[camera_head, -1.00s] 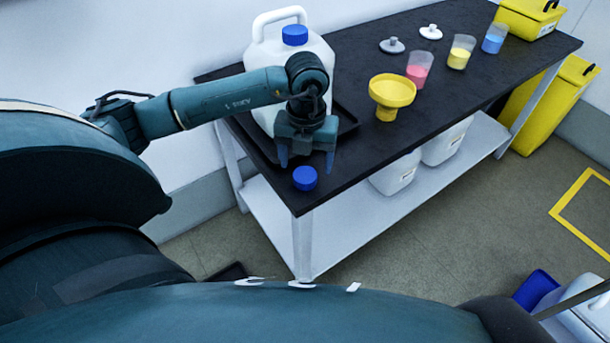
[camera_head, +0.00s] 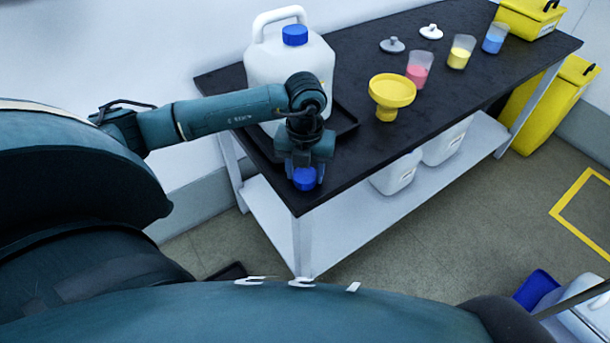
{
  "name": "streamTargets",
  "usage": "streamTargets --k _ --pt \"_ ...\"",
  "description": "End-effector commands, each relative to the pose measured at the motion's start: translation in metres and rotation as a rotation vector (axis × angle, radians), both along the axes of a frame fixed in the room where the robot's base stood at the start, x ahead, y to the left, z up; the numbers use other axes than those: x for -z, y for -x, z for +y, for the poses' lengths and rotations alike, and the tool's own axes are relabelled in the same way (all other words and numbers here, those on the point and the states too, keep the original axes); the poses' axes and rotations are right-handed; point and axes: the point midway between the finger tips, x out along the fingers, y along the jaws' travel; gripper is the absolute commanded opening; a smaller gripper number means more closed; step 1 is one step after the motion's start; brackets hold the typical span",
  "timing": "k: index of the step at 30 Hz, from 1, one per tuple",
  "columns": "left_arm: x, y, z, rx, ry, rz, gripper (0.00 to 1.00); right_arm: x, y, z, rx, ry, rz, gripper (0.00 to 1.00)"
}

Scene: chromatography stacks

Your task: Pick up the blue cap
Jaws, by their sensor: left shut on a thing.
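A loose blue cap (camera_head: 305,179) is at the near corner of the black table top. My left gripper (camera_head: 305,184) comes down over it from above, with one finger on each side, and is shut on it. I cannot tell whether the cap still touches the table. A second blue cap (camera_head: 295,35) sits on the neck of the large white canister (camera_head: 290,65), behind my left gripper. My right gripper does not show.
The black table (camera_head: 360,165) holds a yellow funnel (camera_head: 391,95) and cups of pink (camera_head: 418,72), yellow (camera_head: 460,53) and blue (camera_head: 495,39) liquid to the right. A dark tray (camera_head: 347,120) lies under the canister. The front right table top is clear.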

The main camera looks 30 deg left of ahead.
Motion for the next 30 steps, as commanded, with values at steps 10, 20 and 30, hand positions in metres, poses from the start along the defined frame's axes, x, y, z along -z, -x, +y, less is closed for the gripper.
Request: streamTargets --k 10,20,30 --pt "-0.002 0.0 0.0 0.0 0.001 -0.001 0.25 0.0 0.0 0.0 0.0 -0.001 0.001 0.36" --pt "-0.057 -0.001 0.0 0.0 0.0 -0.006 0.25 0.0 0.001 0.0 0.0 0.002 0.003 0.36" --pt "-0.099 0.0 0.0 0.014 -0.001 0.0 0.25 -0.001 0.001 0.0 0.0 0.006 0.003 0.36"
